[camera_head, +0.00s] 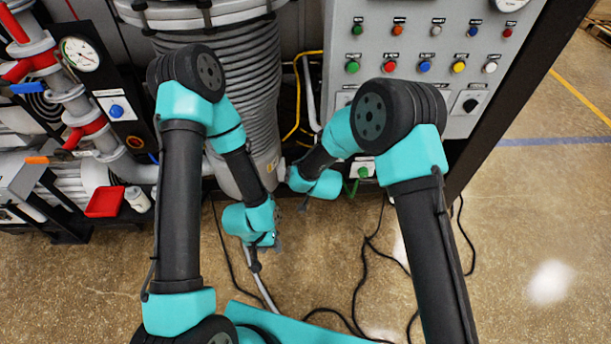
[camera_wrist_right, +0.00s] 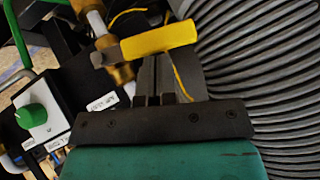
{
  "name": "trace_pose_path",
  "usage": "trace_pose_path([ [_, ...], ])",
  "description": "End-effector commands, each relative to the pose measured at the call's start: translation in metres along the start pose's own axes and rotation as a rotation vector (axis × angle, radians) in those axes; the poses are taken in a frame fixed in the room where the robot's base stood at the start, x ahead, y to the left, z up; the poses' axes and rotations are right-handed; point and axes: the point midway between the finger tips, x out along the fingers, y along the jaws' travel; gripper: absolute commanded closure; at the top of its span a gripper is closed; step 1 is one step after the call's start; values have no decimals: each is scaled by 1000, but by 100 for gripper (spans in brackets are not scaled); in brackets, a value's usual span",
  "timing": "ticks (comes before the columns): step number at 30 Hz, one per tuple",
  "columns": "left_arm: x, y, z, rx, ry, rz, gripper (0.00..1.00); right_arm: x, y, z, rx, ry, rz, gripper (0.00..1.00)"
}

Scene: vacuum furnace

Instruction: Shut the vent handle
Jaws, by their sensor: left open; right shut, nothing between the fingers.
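A yellow lever handle (camera_wrist_right: 158,43) sits on a brass valve (camera_wrist_right: 110,60) in the right wrist view, probably the vent handle. It slants slightly, its free end to the right. I cannot pick it out in the head view. My right gripper (camera_wrist_right: 163,75) is shut and empty, its fingertips just below the lever in the picture; I cannot tell whether they touch. In the head view the right wrist hides most of that gripper. My left gripper (camera_head: 255,262) is open and empty, hanging above the floor at lower middle, apart from the valve.
A ribbed grey bellows column (camera_head: 238,75) stands close beside the valve. A box with a green knob (camera_wrist_right: 31,117) is at its left in the wrist view. A button panel (camera_head: 425,50) is at the upper right. Black cables (camera_head: 368,260) lie on open floor.

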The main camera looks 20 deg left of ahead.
Motion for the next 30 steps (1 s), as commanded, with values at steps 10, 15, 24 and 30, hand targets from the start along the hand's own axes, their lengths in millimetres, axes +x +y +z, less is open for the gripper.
trace_pose_path([
  [10, 0, 0, 0, 0, 0, 0, 57, -28, -7, -29, -1, 3, -3, 100],
  [15, 0, 0, 0, 0, 0, 0, 57, -58, -9, -28, -2, 0, -2, 100],
  [24, 0, 0, 0, 0, 0, 0, 57, -107, -13, -27, -2, 1, -3, 100],
  [30, 0, 0, 0, 0, 0, 0, 57, -124, -14, -26, -1, -1, -2, 100],
])
